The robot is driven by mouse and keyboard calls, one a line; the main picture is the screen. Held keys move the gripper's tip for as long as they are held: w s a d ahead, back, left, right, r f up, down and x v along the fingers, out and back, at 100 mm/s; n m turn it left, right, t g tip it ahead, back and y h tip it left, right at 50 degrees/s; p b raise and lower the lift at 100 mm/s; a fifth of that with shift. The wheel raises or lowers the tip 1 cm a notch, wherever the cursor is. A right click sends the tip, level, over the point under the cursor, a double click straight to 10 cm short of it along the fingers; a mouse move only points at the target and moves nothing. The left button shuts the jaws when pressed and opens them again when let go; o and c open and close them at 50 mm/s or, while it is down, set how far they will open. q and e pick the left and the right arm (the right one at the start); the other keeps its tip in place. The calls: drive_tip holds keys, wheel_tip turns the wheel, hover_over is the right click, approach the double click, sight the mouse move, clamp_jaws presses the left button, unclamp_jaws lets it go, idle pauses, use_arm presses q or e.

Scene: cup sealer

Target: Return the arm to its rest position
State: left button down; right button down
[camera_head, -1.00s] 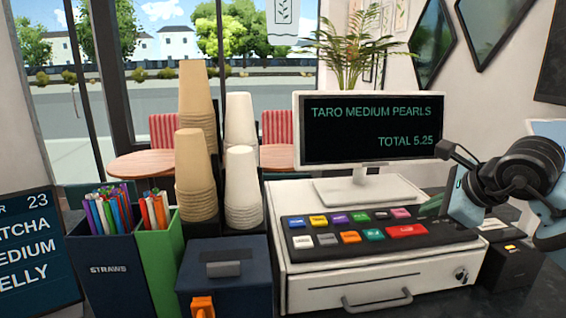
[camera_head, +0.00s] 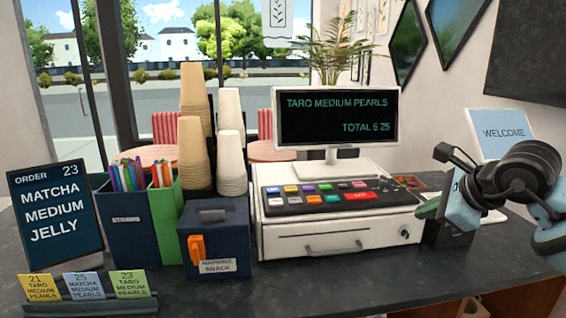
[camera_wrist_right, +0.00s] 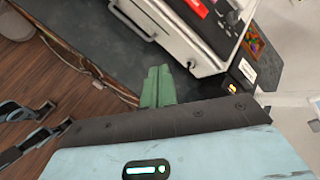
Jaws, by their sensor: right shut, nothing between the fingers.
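My right gripper (camera_head: 428,209) hangs at the right of the counter, beside the right end of the cash register (camera_head: 330,240). Its green fingers are shut together with nothing between them. In the right wrist view the shut fingers (camera_wrist_right: 158,88) point toward the dark counter and the white register drawer (camera_wrist_right: 172,25). The fingers look apart from the register in that view. My left gripper is not visible in the head view.
A black box (camera_head: 450,235) stands close below my right gripper, with a welcome sign (camera_head: 503,134) behind. A monitor (camera_head: 336,116), cup stacks (camera_head: 231,162), a napkin box (camera_head: 215,240) and an order board (camera_head: 55,212) stand leftward. The front counter strip (camera_head: 330,285) is mostly clear.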

drive_tip(key=s+a+f+m+g+y, duration=0.1)
drive_tip(key=s+a+f+m+y, duration=0.5)
drive_tip(key=a, duration=0.4)
drive_tip(key=s+a+f+m+y, duration=0.5)
drive_tip(key=a+f+y, duration=0.4)
drive_tip(key=s+d+f+m+t+h, duration=0.4)
drive_tip(key=f+m+h, duration=0.2)
drive_tip(key=f+m, duration=0.55)
drive_tip(key=s+d+f+m+t+h, duration=0.4)
drive_tip(key=f+m+h, duration=0.35)
drive_tip(key=m, duration=0.75)
drive_tip(key=s+d+f+m+g+h, duration=0.3)
drive_tip(key=s+f+m+g, duration=0.3)
drive_tip(key=s+f, duration=0.9)
drive_tip(key=s+m, duration=0.3)
drive_tip(key=s, duration=0.1)
drive_tip(key=shift+d+f+g+p, duration=0.15)
drive_tip(key=shift+g+p, duration=0.15)
drive_tip(key=shift+m, duration=0.25)
